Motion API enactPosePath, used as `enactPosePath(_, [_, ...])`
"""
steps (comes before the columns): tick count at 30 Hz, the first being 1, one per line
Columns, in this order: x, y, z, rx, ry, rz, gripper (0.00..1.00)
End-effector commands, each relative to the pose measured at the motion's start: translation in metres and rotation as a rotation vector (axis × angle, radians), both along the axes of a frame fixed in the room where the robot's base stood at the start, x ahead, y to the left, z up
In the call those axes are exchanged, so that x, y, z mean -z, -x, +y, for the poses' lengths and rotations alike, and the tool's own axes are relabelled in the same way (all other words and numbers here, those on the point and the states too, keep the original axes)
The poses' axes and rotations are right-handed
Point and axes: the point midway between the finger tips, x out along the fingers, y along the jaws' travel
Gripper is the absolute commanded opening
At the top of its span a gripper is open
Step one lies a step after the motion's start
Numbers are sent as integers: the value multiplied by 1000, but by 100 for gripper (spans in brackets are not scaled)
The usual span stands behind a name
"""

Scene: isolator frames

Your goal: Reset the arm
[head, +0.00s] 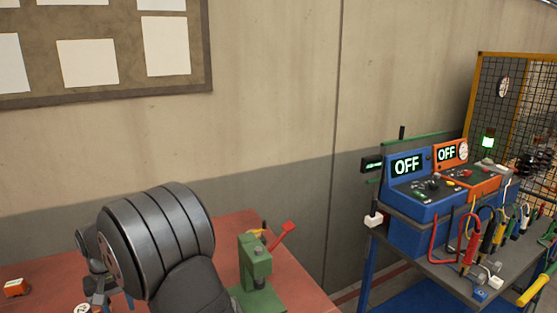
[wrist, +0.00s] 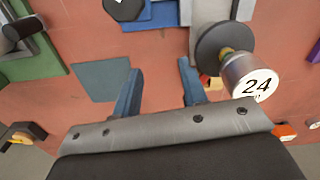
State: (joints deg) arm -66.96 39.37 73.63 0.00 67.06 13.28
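My gripper (wrist: 160,68) shows in the wrist view with its two blue fingers spread apart. It is open, with nothing between the fingers but red tabletop behind them. In the head view my dark grey arm rises at the lower left, in front of the red table (head: 232,228); the gripper's fingers cannot be made out there. A round metal piece marked 24 (wrist: 250,82), with a dark disc, is close to the right finger in the wrist view. Whether it touches the finger cannot be told.
A green press (head: 256,262) with a red lever stands on the table right of my arm. A flat grey-green plate (wrist: 102,78) lies left of the fingers. A blue bench (head: 450,262) with OFF boxes (head: 407,165) and cables stands right. The wall is behind.

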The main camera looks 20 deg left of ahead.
Motion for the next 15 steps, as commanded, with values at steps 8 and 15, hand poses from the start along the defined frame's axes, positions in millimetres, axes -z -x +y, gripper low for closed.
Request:
enactPosePath(8, [0,11,-12,209,-1,-1,39])
enactPosePath(15, [-1,18,-17,332,-1,-1,39])
